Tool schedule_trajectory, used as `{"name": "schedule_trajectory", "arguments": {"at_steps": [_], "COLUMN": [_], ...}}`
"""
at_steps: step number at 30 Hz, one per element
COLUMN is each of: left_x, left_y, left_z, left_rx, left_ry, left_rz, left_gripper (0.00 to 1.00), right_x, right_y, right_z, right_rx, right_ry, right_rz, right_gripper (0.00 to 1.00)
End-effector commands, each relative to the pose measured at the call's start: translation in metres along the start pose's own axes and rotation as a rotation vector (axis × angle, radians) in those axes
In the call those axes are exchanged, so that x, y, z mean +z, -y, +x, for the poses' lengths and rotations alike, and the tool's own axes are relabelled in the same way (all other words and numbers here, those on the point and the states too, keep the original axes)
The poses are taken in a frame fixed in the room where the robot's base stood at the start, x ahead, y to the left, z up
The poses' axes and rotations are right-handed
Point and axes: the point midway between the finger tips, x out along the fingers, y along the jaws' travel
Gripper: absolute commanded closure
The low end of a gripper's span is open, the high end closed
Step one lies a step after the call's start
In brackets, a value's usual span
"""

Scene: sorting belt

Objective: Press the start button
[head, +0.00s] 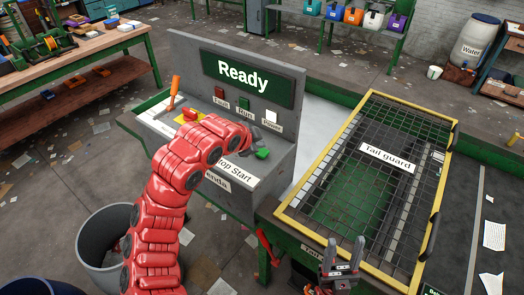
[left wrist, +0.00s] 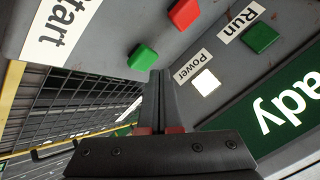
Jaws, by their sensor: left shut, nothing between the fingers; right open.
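The green start button (head: 263,153) sits on the grey console's sloped panel, above the "Start" label. It also shows in the left wrist view (left wrist: 142,57), raised, with a red button (left wrist: 184,13) beside it. My left gripper (head: 272,143) is shut and empty, close to the start button. In the left wrist view its fingertips (left wrist: 160,73) appear just beside the green button; I cannot tell how high they are above the panel. My left arm hides the red button in the head view. My right gripper (head: 345,246) is open and empty, in front of the tail guard.
The console display (head: 247,76) reads "Ready". The Power lamp (head: 271,115) is white. The yellow-framed tail guard (head: 373,100) covers the belt at the right. An orange lever (head: 175,88) stands at the console's left. A grey bin (head: 90,230) stands at lower left.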

Motion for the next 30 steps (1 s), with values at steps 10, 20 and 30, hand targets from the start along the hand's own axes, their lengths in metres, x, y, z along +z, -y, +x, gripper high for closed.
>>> {"name": "schedule_trajectory", "arguments": {"at_steps": [10, 20, 30], "left_x": [0.0039, 0.0042, 0.0066], "left_y": [-0.0046, -0.0044, -0.0063], "left_z": [0.006, 0.0059, 0.0086], "left_rx": [-0.001, 0.0, -0.001], "left_ry": [-0.002, 0.0, 0.0], "left_rz": [0.001, 0.0, 0.0], "left_gripper": [1.0, 1.0, 1.0], "right_x": [0.0014, 0.0013, 0.0018], "right_y": [0.0004, 0.0004, 0.0005], "right_z": [-0.0082, -0.0078, -0.0107], "right_rx": [0.0, 0.0, 0.0], "right_ry": [0.0, 0.0, 0.0], "right_rz": [0.0, 0.0, 0.0], "right_gripper": [0.47, 0.47, 0.47]}}
